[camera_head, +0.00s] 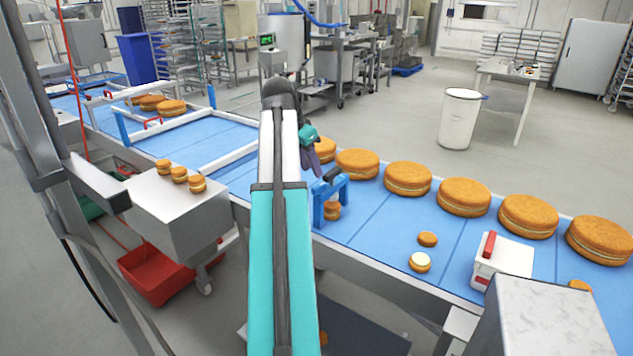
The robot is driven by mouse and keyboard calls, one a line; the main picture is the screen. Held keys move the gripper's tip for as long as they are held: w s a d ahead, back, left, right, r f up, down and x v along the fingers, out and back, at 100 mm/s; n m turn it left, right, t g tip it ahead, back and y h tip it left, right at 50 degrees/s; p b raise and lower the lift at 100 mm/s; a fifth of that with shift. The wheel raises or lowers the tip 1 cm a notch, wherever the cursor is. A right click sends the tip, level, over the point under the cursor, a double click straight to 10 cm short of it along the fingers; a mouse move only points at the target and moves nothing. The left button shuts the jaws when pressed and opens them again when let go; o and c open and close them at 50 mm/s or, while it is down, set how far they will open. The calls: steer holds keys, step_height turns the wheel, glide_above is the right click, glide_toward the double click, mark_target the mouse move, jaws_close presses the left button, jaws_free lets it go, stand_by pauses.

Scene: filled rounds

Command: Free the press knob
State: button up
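A small blue arch-shaped press (319,206) stands at the near edge of the blue conveyor, just right of my arm. A dark press knob (332,174) shows on its top. A small round filled cake (332,210) is under the arch, partly hidden by the frame. My gripper (313,170) is dark, with its fingers pointing down, just left of and close to the knob. The fingers are seen edge-on and small, so I cannot tell if they are apart or touch the knob. My teal and white arm hides what lies left of the press.
Several large round cakes (408,178) line the far side of the conveyor (373,212). Two small pieces (420,262) lie on the belt near a white box with a red handle (500,260). Several small cakes (179,174) sit on a grey box (178,212) at left. A grey block (545,318) stands at lower right.

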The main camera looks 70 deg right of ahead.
mark_target(319, 186)
steer(key=shift+p+x, duration=0.7)
steer(key=shift+x, duration=3.05)
jaws_close()
